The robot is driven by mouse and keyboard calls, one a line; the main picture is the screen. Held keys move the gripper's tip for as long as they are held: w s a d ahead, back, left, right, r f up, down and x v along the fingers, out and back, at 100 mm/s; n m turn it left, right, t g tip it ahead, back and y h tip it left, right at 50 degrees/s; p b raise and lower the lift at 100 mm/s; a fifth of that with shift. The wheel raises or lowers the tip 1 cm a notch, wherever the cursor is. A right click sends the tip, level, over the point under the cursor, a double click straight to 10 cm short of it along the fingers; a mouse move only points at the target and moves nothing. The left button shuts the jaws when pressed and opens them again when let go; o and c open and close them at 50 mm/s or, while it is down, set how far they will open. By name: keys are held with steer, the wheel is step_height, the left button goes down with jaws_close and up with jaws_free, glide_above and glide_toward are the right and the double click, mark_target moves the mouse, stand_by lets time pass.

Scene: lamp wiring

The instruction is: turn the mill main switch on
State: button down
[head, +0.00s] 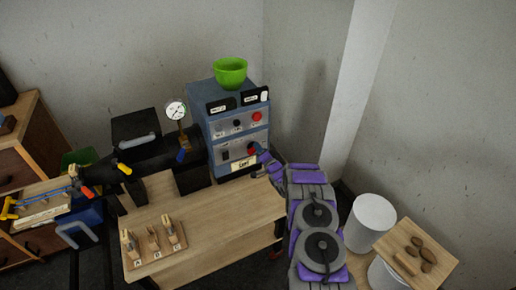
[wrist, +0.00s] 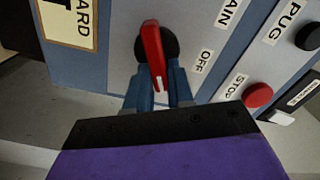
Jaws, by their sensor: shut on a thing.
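The mill main switch has a red lever handle (wrist: 152,42) on a dark round base, on the front of a blue-grey control cabinet (head: 201,118). In the wrist view the labels MAIN (wrist: 231,11) and OFF (wrist: 203,62) stand to its right. The lever lies along the picture's height, its near end between my blue fingertips. My gripper (wrist: 159,88) is shut on this lever. In the head view my gripper (head: 264,158) is at the cabinet's lower right front, and my arm partly hides that spot.
A red STOP button (wrist: 258,95) and a black PUG knob (wrist: 309,37) are right of the switch in the wrist view. A green bowl (head: 230,72) stands on the cabinet. A gauge (head: 176,110) and wooden bench (head: 200,228) are left and in front; walls stand close behind.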

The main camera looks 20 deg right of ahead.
steer(key=m, duration=0.5)
steer(key=shift+d+f+p, duration=0.3)
steer(key=shift+d+f, duration=0.05)
steer(key=shift+m, duration=0.3)
steer(key=shift+f, duration=0.1)
steer(key=c, duration=1.1)
jaws_free()
steer(key=shift+d+f, duration=0.1)
steer(key=shift+d, duration=0.05)
steer(key=s, duration=0.5)
steer(key=s+p, duration=0.1)
steer(key=s, duration=0.5)
steer(key=s+p, duration=0.1)
steer(key=s, duration=0.5)
steer(key=shift+s+d+f, duration=0.1)
steer(key=shift+s+d, duration=0.1)
steer(key=shift+d, duration=0.1)
